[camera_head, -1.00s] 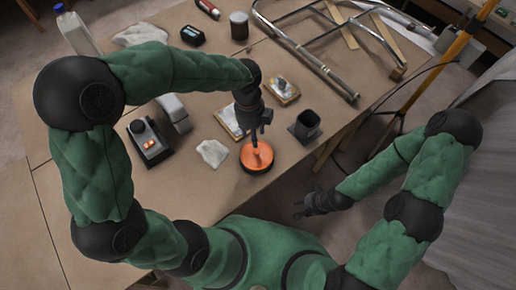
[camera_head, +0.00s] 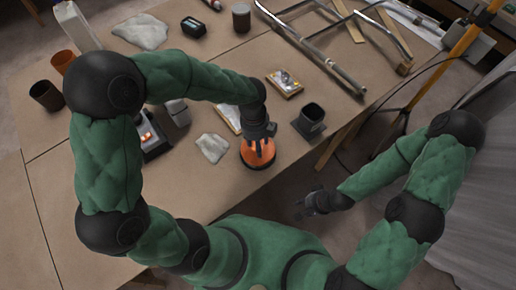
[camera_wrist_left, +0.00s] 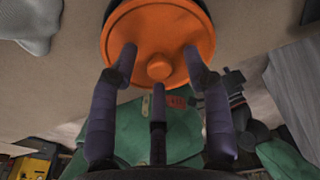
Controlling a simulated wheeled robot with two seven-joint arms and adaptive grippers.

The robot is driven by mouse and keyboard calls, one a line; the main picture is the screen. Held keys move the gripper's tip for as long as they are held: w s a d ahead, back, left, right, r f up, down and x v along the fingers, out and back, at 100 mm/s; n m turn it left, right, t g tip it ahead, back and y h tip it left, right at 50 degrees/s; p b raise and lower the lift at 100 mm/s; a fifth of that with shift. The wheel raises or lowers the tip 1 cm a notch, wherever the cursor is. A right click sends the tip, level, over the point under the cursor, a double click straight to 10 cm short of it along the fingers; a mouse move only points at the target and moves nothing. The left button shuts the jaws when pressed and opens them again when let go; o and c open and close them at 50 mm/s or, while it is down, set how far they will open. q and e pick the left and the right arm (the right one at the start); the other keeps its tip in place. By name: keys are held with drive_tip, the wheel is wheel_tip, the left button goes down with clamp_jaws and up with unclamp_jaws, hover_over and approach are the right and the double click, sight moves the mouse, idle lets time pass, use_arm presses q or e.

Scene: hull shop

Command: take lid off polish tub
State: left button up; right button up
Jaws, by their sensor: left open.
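The polish tub (camera_head: 258,162) stands near the front edge of the table, its dark side just showing under an orange lid (camera_head: 249,150). In the left wrist view the round orange lid (camera_wrist_left: 150,28) with its small centre knob fills the top middle and sits on the tub. My left gripper (camera_head: 260,147) is right over the lid. Its fingers (camera_wrist_left: 158,62) are open and spread around the knob, with the knob between them and not gripped. My right gripper (camera_head: 312,204) hangs off the table's front edge, away from the tub; its finger opening is too small to tell.
A small tray (camera_head: 285,82) and a metal tube frame (camera_head: 318,56) are farther back.

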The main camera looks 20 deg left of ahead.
use_arm(q)
clamp_jaws()
